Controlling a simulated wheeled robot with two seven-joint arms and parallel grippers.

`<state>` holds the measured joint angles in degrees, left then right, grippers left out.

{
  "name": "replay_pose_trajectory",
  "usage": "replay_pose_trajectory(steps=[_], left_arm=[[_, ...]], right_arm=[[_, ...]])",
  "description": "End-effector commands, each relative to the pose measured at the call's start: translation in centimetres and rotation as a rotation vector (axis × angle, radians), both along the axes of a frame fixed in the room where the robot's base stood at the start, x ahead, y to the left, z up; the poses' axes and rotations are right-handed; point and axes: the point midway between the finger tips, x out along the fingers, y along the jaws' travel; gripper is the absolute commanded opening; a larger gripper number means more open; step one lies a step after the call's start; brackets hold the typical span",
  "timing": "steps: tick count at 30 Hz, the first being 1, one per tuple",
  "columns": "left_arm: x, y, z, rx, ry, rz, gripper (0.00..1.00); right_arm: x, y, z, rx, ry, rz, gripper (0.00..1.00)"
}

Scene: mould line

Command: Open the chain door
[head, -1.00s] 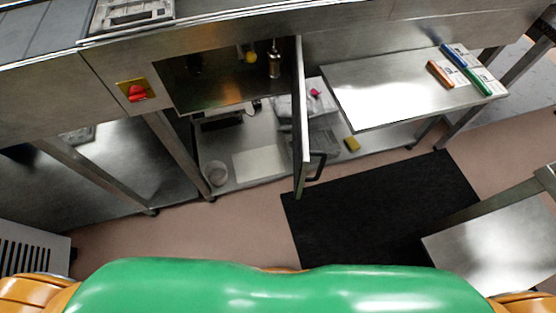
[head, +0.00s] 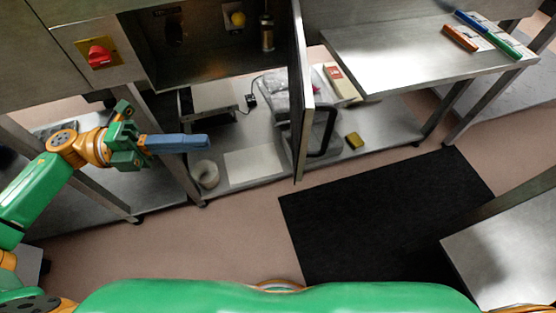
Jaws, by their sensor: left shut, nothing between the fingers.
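The chain door (head: 300,95) is a thin metal panel in the head view, standing swung out from the cabinet and seen nearly edge-on. Its black handle (head: 326,140) is on the right face, low down. The cabinet opening (head: 205,45) to its left is uncovered, with a yellow knob (head: 238,19) and a metal cylinder (head: 267,35) inside. My left gripper (head: 205,143) is shut and empty, left of the door and apart from it, in front of the lower shelf. My right gripper is not in view.
A red switch (head: 99,56) on a yellow plate is left of the opening. A steel side table (head: 400,62) with coloured boxes stands right of the door. A lower shelf (head: 255,165) holds a tape roll (head: 205,174) and bags. A black mat (head: 370,215) covers clear floor.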

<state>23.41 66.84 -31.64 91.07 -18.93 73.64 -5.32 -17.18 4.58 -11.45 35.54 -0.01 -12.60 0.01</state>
Motion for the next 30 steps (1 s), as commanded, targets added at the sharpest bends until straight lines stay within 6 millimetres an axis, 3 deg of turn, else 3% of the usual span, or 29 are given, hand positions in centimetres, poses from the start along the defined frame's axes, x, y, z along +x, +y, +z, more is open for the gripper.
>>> replay_pose_trajectory(steps=[5,15,21,30], left_arm=[[-0.9,-1.7,0.6,0.015,-0.015,-0.042,0.00],[-0.6,-9.2,0.8,0.010,-0.014,-0.039,0.00],[-0.5,-12.6,0.7,0.012,-0.015,-0.036,0.00],[-0.4,-14.0,0.3,0.014,-0.013,-0.034,0.00]], right_arm=[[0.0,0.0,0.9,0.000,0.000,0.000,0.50],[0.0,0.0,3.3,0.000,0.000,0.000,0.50],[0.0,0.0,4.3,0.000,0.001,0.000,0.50],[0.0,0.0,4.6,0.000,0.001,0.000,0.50]])
